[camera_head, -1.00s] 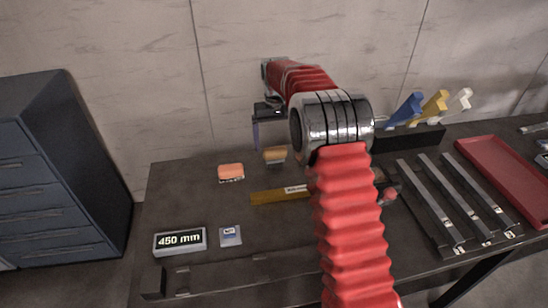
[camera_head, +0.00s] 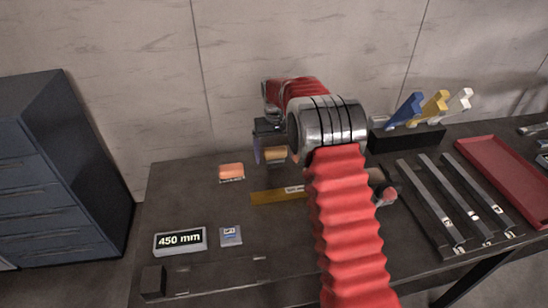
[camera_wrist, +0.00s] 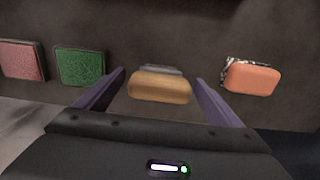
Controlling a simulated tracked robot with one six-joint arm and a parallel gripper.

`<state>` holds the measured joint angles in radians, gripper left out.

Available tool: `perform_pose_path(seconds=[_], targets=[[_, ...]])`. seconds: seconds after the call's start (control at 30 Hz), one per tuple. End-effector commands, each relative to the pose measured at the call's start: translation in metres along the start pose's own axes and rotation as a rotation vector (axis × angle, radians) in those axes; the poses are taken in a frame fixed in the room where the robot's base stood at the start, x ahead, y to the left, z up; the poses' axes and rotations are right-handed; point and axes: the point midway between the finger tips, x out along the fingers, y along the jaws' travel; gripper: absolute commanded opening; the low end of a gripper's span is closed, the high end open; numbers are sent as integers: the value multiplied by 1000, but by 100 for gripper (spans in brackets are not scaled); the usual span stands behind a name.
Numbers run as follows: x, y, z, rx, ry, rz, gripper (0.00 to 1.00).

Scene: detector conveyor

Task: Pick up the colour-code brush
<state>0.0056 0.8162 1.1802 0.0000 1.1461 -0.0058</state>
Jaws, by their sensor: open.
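A tan block-shaped brush (camera_wrist: 160,86) with a grey strip along one edge lies on the dark bench, between the spread fingers of my gripper (camera_wrist: 160,76) in the wrist view. An orange brush (camera_wrist: 252,78) with a pale bristle edge lies to its right, outside the fingers. In the head view the tan brush (camera_head: 275,154) is beside my purple finger (camera_head: 257,150), and the orange brush (camera_head: 231,171) is to the left. My gripper is open, and I see no finger contact. Its other finger is hidden in the head view. Which brush is the colour-code one cannot be told.
Green (camera_wrist: 80,67) and pink (camera_wrist: 22,60) pads lie left in the wrist view. A yellow strip (camera_head: 268,198), a "450 mm" display (camera_head: 180,241) and a small card (camera_head: 230,236) lie nearer. Black bars (camera_head: 430,195) and a red tray (camera_head: 497,170) are to the right.

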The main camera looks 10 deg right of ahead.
Motion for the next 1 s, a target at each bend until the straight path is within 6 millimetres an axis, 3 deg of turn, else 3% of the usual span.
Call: perform_pose_path(seconds=[0.43, 1.0], targets=[[-1, 0, 0, 1, 1, 0, 88], [-1, 1, 0, 1, 1, 0, 49]])
